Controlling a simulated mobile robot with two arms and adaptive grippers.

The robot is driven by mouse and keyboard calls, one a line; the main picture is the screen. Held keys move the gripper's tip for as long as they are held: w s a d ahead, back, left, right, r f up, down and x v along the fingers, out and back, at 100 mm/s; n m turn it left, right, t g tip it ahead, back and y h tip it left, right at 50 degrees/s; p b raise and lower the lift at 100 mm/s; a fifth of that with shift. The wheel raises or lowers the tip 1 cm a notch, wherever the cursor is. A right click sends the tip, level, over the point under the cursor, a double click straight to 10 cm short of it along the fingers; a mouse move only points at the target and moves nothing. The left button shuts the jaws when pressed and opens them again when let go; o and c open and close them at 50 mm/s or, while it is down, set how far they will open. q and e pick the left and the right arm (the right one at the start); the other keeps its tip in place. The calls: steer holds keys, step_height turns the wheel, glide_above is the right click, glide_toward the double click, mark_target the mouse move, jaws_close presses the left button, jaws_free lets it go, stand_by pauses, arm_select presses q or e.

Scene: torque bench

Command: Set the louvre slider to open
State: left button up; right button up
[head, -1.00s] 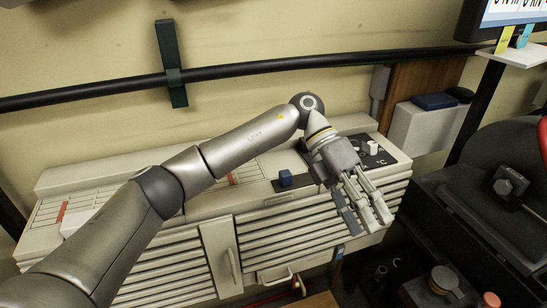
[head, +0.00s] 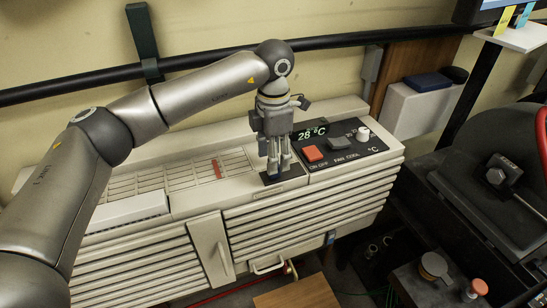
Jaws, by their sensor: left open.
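The louvre slider sits in a dark slot plate (head: 293,181) on top of the white air-conditioner unit, left of its control panel. My left gripper (head: 277,170) points down with its fingertips low at the slider, and its jaws are open. The fingers hide most of the blue slider knob, so I cannot tell whether they touch it or stand around it. My right gripper is not in view.
The black control panel (head: 352,161) reads 28°C and carries a red button (head: 312,153), a grey button (head: 339,143) and a white knob (head: 363,134). A red marker (head: 217,168) shows in the top grille. Dark machinery stands at the right.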

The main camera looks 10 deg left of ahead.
arm_select(q)
steer(key=shift+f+p, duration=0.3)
steer(key=shift+f, duration=1.1)
steer(key=shift+c, duration=0.4)
jaws_close()
